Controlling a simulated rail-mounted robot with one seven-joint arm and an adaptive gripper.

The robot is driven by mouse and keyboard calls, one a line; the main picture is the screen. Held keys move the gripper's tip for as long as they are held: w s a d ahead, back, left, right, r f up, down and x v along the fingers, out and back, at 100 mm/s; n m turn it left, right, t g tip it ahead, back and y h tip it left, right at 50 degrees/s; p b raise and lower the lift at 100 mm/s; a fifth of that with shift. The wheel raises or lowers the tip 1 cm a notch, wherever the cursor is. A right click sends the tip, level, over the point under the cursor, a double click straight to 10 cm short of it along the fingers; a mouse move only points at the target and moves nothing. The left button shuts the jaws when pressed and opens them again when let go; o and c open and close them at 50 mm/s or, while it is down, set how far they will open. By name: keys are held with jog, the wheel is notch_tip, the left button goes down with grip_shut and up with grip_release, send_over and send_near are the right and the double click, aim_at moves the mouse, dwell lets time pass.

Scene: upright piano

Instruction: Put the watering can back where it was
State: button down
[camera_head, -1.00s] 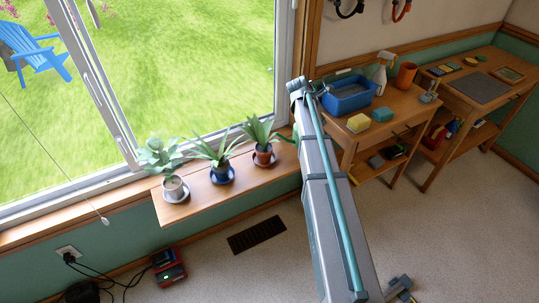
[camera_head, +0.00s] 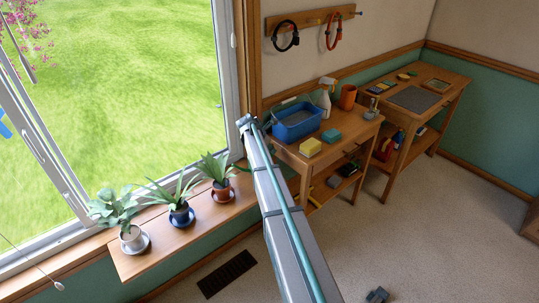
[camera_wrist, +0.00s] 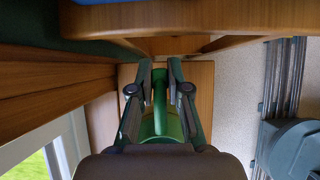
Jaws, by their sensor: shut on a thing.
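The green watering can (camera_wrist: 162,122) shows in the wrist view between the fingers of my gripper (camera_wrist: 160,72). My gripper is shut on its upright green handle. The lower part of the can is hidden by the dark wrist housing. In the head view my arm runs up to the left front corner of the wooden table (camera_head: 342,134) and hides the gripper and most of the can. In the wrist view the table's wooden edge and a blue thing above it cross the top, close ahead of the fingertips.
On the table stand a blue tub (camera_head: 296,124), a spray bottle (camera_head: 325,100), an orange pot (camera_head: 348,97) and yellow (camera_head: 310,147) and teal (camera_head: 331,135) sponges. Potted plants (camera_head: 180,214) line the sill shelf (camera_head: 140,262) left of my arm. Carpet (camera_head: 420,225) is open at the right.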

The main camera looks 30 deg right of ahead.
jog(key=shift+w+d+f+p, duration=0.15)
jog(key=shift+w+f, duration=0.1)
jog(key=shift+f, duration=0.55)
jog(key=shift+w+f+p, duration=0.2)
jog(key=shift+w+f, duration=0.05)
jog(key=shift+f, duration=0.55)
jog(key=shift+w+d+f+p, duration=0.15)
jog(key=shift+w+f, duration=0.1)
jog(key=shift+f, duration=0.65)
jog(key=c, duration=1.1)
grip_release()
jog(key=shift+c, duration=0.2)
jog(key=b+v, duration=0.1)
jog(key=v, duration=1.1)
jog(key=shift+a, duration=0.1)
